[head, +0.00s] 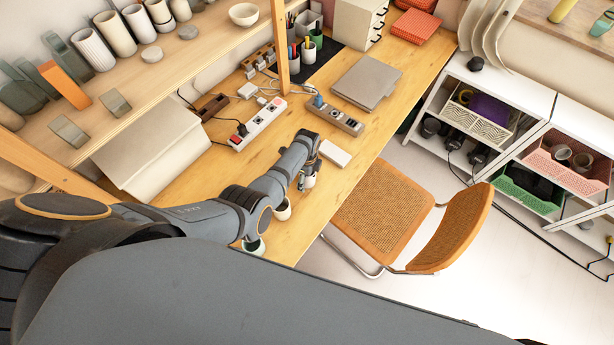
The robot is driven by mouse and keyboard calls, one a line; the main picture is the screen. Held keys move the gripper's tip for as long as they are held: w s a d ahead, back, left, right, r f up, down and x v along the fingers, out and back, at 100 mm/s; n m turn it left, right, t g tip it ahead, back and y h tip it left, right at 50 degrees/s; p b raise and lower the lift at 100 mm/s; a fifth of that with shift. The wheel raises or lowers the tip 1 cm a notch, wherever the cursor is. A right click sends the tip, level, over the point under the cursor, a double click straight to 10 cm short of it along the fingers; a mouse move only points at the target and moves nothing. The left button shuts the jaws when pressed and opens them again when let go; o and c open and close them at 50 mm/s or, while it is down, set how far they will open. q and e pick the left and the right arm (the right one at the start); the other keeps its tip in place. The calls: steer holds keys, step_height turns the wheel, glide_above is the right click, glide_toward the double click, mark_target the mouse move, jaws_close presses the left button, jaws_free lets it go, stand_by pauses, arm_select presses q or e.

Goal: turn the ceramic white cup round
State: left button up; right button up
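My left gripper (307,178) reaches in from the left over the wooden desk (350,195). Its fingers point down at a small pale cup (309,183), which they partly cover. I cannot tell whether they are shut on it or only around it. A white cup with a dark inside (283,211) stands on the desk beside my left forearm, partly hidden by it. I cannot tell which of the two is the ceramic white cup. My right gripper is not in view.
A green cup (255,246) is partly hidden behind my arm. A white box (335,153), power strips (259,124) and a grey laptop (367,82) lie farther back. A cane chair (385,210) stands at the desk's edge. Vases line the left shelf (150,90).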

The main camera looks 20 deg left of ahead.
arm_select(q)
steer(key=shift+r, duration=0.1)
step_height(320, 180, up, 12)
stand_by(0.5)
steer(key=shift+f, duration=0.2)
